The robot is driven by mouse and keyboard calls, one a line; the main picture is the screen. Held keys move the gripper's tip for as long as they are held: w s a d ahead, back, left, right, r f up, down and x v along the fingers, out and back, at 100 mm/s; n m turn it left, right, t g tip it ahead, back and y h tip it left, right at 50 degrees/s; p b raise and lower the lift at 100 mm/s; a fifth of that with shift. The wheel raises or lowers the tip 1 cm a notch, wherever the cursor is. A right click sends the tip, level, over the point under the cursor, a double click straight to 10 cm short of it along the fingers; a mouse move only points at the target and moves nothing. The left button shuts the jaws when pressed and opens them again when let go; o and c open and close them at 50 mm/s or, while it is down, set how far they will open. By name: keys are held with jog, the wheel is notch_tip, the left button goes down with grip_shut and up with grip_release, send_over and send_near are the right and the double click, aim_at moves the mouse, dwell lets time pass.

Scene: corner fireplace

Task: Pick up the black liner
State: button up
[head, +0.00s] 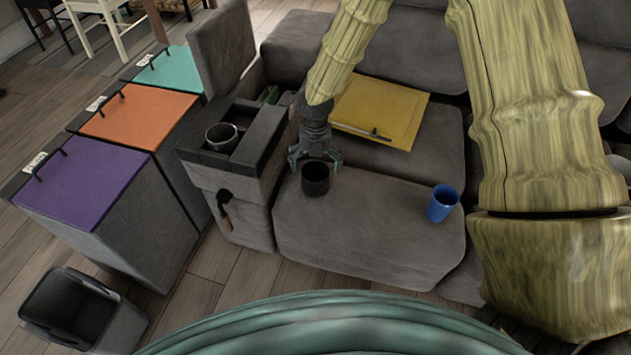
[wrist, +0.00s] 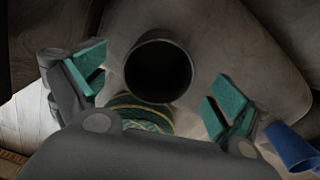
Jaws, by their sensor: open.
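The black liner appears to be the dark, open-topped cup shape (head: 315,186) standing upright on the grey sofa seat. My gripper (head: 315,160) is open just above and behind it in the head view, with its teal fingertips near the rim. In the wrist view the liner's round dark mouth (wrist: 158,72) lies between the two spread teal finger pads, with visible space on both sides. Nothing is held. I cannot tell how far the fingertips are above the rim.
A blue cup (head: 442,203) stands to the right on the same seat. A yellow folder (head: 385,105) with a pen lies behind. The dark armrest box (head: 252,150), holding a metal-rimmed cup (head: 222,137), rises to the left. Lidded bins and an open bin (head: 122,325) stand farther left.

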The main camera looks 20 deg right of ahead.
aim_at(316, 170)
jog(key=shift+f, duration=1.5)
jog(key=c, duration=1.1)
jog(key=shift+r, duration=0.15)
